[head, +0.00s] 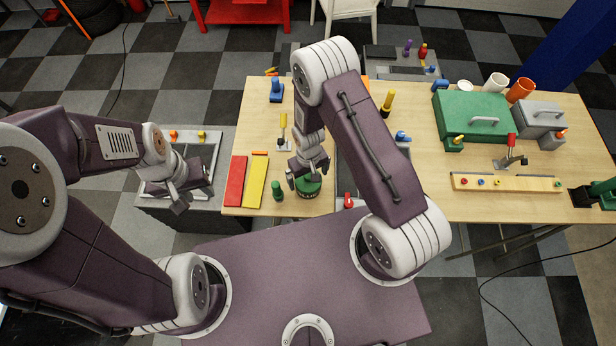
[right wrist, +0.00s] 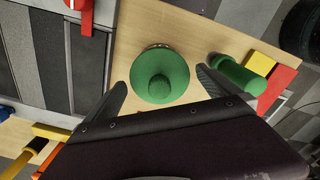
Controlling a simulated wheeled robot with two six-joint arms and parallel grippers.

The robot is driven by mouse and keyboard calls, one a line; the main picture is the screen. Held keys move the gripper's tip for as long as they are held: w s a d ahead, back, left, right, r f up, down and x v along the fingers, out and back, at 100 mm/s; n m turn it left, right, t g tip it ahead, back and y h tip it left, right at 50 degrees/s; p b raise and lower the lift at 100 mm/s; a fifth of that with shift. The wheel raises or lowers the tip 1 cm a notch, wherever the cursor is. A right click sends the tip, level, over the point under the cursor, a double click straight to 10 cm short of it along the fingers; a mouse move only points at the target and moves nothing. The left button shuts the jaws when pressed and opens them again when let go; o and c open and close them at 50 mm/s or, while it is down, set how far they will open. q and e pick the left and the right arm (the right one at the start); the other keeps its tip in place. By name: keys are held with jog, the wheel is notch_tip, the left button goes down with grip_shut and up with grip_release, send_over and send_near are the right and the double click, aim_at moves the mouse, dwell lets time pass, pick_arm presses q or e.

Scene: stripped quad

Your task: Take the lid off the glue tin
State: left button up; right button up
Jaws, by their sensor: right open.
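The glue tin (head: 308,194) stands on the wooden table near its front edge, with a green lid (head: 307,184) on top. In the right wrist view the round green lid (right wrist: 160,78) with its raised middle knob covers nearly all of the tin. My right gripper (head: 305,178) is right above the lid, pointing down. In the right wrist view its open fingers (right wrist: 162,90) are apart on either side of the lid, with no clear contact. My left gripper (head: 183,200) is over the grey unit at the left, away from the tin; its jaw opening is too small to judge.
A green cylinder (head: 277,190) stands close to the left of the tin, near one finger in the right wrist view (right wrist: 238,74). Red (head: 236,180) and yellow (head: 255,182) bars lie further left. A red-topped item (head: 348,201) is to the right.

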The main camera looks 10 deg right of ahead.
jog(key=shift+w+d+f, duration=0.1)
jog(key=c, duration=1.2)
jog(key=shift+r, duration=0.3)
jog(key=shift+r+b, duration=0.35)
jog(key=shift+b, duration=0.05)
notch_tip(320, 180, up, 3)
jog(key=shift+f+b, duration=0.15)
jog(key=shift+b, duration=0.5)
jog(key=w+d+r+b, duration=0.1)
jog(key=w+r+b, duration=0.3)
jog(key=w+r, duration=0.3)
jog(key=shift+w+d, duration=0.15)
jog(key=shift+w, duration=2.05)
